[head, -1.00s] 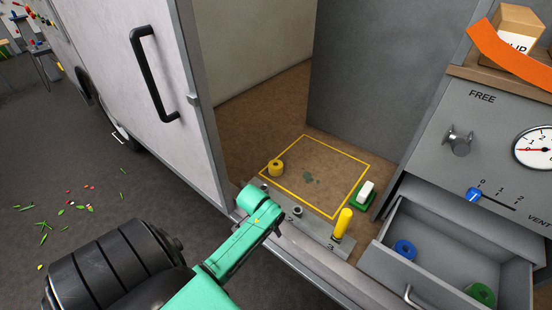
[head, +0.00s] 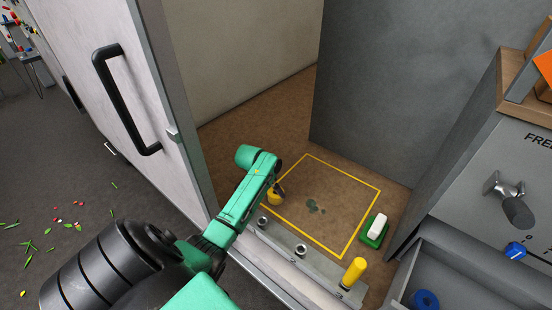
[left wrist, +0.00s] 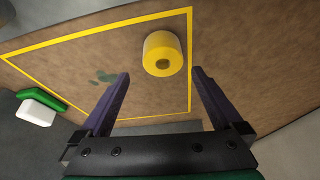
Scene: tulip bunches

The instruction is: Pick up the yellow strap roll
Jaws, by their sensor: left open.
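The yellow strap roll (head: 274,198) sits on the brown floor at the left corner of the yellow-outlined square, partly hidden by my left arm in the head view. In the left wrist view the roll (left wrist: 160,48) shows whole, with its dark core hole facing the camera. My left gripper (left wrist: 160,76) is open, its two dark fingers spread. In that view the roll appears just beyond the gap between the fingertips, with nothing between the fingers. In the head view the green wrist mostly hides the gripper. My right gripper is not in view.
A green-and-white block (head: 377,226) lies right of the square. A metal strip (head: 285,240) with sockets and an upright yellow cylinder (head: 354,271) runs along the front sill. A drawer holding a blue roll (head: 424,299) is at right. The open door (head: 110,150) stands left.

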